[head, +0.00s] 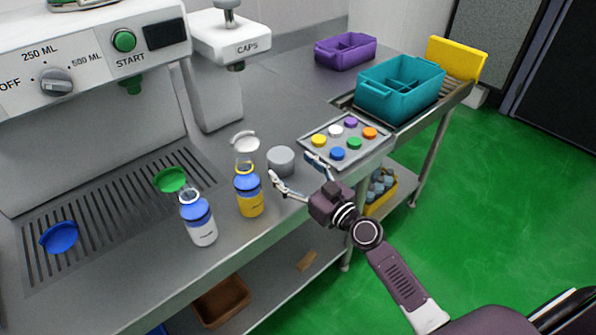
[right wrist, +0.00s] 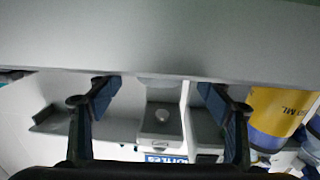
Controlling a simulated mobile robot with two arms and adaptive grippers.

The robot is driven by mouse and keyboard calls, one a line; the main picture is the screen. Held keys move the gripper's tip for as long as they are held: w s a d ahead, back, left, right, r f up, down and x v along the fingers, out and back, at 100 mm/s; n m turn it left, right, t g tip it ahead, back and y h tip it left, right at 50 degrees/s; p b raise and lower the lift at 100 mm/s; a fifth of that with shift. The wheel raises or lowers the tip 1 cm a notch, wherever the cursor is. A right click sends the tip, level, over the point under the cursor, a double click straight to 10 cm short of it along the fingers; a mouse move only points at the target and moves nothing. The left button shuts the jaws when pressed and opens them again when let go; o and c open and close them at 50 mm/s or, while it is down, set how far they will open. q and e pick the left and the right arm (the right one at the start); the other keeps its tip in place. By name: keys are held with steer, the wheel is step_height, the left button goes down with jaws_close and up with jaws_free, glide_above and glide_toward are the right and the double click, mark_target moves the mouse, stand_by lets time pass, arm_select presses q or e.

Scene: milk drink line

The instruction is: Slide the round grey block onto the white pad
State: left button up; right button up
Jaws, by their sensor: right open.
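The round grey block (head: 281,163) stands upright on the metal counter in the head view, beside a grey tray (head: 363,155). A white round pad (head: 336,130) lies on that tray among pads of other colours. My right gripper (head: 290,167) is open, low over the counter, with its fingertips close to the block's near side. I cannot tell whether they touch it. In the right wrist view the two open fingers (right wrist: 158,98) show apart, and I cannot make out the block clearly. My left gripper is not in view.
A yellow bottle (head: 249,204) and a white bottle (head: 203,234) stand left of the block. A white lid (head: 244,137) lies behind the yellow bottle. A teal crate (head: 390,103) stands beyond the tray. The caps dispenser (head: 242,48) rises at the back.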

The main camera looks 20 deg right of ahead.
mark_target(282, 160)
steer(key=x, duration=0.4)
steer(key=shift+f, duration=0.1)
steer(key=shift+w, duration=0.2)
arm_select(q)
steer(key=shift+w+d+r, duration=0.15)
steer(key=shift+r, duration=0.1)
arm_select(e)
steer(key=shift+w+a, duration=0.1)
